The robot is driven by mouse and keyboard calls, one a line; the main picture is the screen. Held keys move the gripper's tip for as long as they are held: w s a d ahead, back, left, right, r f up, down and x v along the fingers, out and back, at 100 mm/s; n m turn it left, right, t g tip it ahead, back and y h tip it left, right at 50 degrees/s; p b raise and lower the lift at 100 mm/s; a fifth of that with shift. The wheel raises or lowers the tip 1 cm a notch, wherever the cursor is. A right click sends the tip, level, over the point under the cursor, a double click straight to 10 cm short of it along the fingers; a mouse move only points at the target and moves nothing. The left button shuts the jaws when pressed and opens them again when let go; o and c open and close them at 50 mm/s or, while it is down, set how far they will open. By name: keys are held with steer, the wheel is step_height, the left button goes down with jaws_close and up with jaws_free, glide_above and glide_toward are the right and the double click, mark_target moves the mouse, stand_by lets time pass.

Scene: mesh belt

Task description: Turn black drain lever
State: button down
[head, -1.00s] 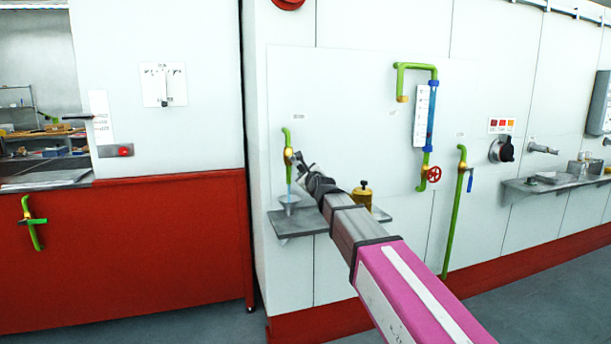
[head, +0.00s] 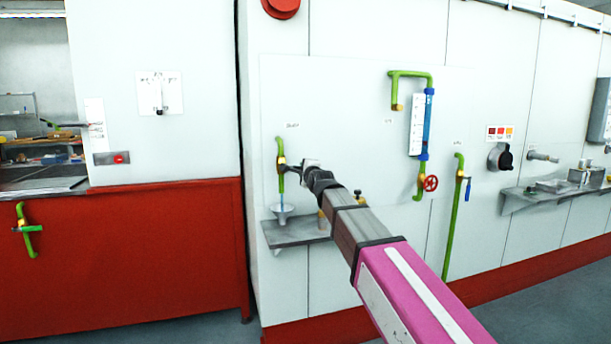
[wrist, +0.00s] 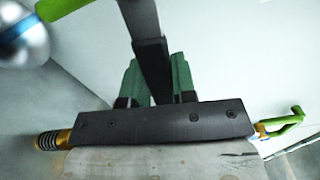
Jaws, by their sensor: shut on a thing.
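The black drain lever (wrist: 150,55) runs down from the top of the wrist view to between the green pads of my gripper (wrist: 156,82). My gripper is shut on it. In the head view my gripper (head: 303,164) is beside the brass valve (head: 281,161) on the short green drain pipe (head: 283,146). The lever cannot be made out there. A thin blue stream (head: 282,201) shows under the pipe, above a funnel (head: 283,210). Part of the green pipe also shows at the top left of the wrist view (wrist: 60,8).
A grey shelf (head: 285,236) holds the funnel. A brass container (head: 322,222) beside it is mostly hidden by my arm. To the right are a gauge pipe with a red handwheel (head: 430,183) and a green pipe with a blue lever (head: 467,190).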

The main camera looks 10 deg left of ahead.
steer(key=shift+r+n, duration=0.5)
steer(key=shift+n, duration=0.2)
steer(key=c, duration=0.9)
jaws_free()
steer(key=v, duration=1)
steer(key=shift+s+d, duration=0.15)
steer(key=shift+s, duration=0.2)
steer(key=shift+f, duration=0.1)
